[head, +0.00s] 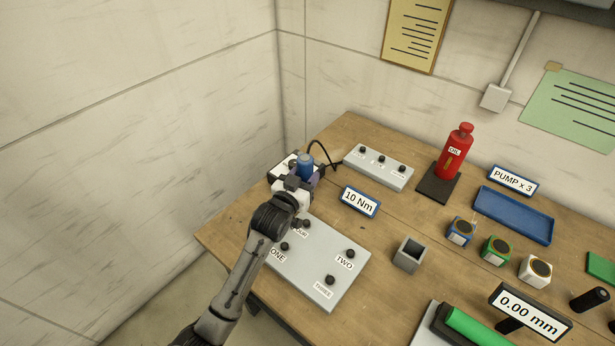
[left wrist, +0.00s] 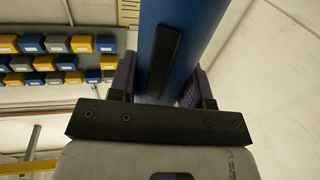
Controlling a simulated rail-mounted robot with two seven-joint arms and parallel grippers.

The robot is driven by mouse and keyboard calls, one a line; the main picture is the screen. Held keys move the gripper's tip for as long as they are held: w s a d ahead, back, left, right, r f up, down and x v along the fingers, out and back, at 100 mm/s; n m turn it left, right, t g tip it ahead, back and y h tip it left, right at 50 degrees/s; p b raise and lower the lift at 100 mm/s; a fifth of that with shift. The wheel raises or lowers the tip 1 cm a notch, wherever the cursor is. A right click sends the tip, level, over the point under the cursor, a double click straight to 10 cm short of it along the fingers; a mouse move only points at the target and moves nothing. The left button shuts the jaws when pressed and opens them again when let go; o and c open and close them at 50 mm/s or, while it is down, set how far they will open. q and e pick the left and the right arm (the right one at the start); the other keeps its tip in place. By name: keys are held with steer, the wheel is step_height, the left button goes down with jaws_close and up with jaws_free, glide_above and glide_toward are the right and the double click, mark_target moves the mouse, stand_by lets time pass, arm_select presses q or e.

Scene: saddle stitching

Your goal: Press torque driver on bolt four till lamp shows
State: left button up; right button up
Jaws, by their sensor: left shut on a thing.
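My left gripper (head: 306,178) is shut on the blue torque driver (head: 305,162). The driver's blue body also fills the space between the fingers in the left wrist view (left wrist: 178,50). Its lower tip is hidden by the gripper. A grey plate (head: 318,291) lies on the bench with dark bolts labelled ONE, TWO, THREE and FOUR. Bolt four (head: 306,223) is at the plate's far edge, just beside my wrist, its label partly covered. The driver shows above and behind bolt four in the picture; I see no contact. I cannot make out a lit lamp. My right gripper is out of view.
A "10 Nm" sign (head: 360,202) stands right of the gripper. Behind it are a grey block (head: 378,171) with three black knobs and a dark cable (head: 322,152). A small grey open box (head: 409,255) and a red oil bottle (head: 456,152) stand further right. Walls close the left side.

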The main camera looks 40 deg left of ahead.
arm_select(q)
steer(key=shift+d+f+b, duration=0.15)
steer(key=shift+f+b, duration=0.25)
step_height(320, 180, down, 4)
steer(key=b, duration=0.4)
steer(key=shift+f, duration=0.7)
steer(key=shift+f+b, duration=0.3)
steer(key=shift+b, duration=0.1)
stand_by(0.3)
steer(key=shift+f, duration=0.15)
stand_by(0.4)
steer(key=shift+w+f+p, duration=0.1)
steer(key=shift+p, duration=0.2)
stand_by(0.7)
